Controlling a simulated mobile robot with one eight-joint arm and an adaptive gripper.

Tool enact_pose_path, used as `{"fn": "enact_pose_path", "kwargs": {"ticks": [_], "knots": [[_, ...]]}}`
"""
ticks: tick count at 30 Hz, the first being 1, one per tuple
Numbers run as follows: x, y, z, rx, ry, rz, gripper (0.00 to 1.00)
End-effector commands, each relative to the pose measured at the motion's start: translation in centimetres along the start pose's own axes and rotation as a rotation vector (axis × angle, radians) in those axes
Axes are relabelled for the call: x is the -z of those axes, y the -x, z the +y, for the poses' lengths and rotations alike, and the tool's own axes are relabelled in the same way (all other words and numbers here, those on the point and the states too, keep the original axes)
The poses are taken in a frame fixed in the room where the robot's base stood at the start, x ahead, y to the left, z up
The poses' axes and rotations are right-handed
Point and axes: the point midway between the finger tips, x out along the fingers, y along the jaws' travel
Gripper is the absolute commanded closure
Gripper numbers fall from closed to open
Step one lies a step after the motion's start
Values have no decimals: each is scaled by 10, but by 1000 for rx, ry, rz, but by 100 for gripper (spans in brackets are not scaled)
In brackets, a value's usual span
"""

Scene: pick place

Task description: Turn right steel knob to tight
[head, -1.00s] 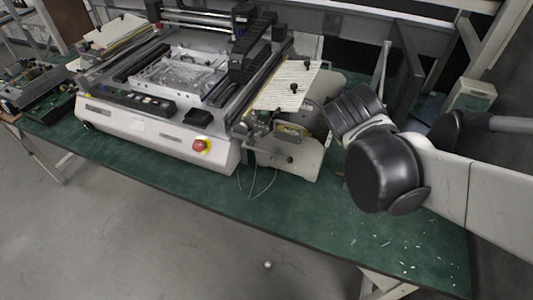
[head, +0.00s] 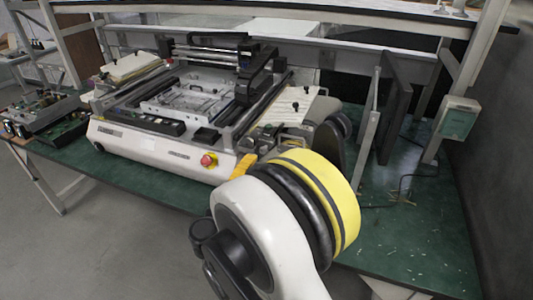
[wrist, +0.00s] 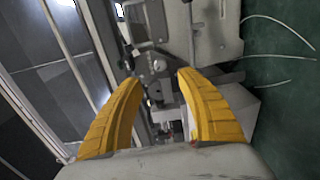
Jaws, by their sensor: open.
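In the wrist view a small round steel part (wrist: 160,66), which looks like a knob, sits just beyond the gap between my fingertips. Other small metal parts lie around it, and I cannot tell for sure which one is the right steel knob. My gripper (wrist: 157,76) is open, with its two yellow fingers on either side of the gap and nothing between them. In the head view one yellow finger of my gripper (head: 243,167) shows by the right front corner of the white machine (head: 140,149). My arm hides the machine's lower right side there.
A red emergency button (head: 208,160) is on the machine's front, left of my gripper. A cream panel (head: 287,108) with black knobs lies above. The green table (head: 410,240) is mostly clear at right. Thin loose wires (wrist: 280,55) lie at right in the wrist view.

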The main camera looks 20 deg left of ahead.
Motion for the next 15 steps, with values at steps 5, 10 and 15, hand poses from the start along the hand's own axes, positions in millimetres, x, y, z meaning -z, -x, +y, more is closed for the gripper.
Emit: {"fn": "enact_pose_path", "kwargs": {"ticks": [5, 10, 15], "knots": [[-2, -38, -3, 1, -1, -4, 55], [-2, -69, -3, 2, -1, -5, 55], [-2, -88, -2, 2, -1, -3, 55]]}}
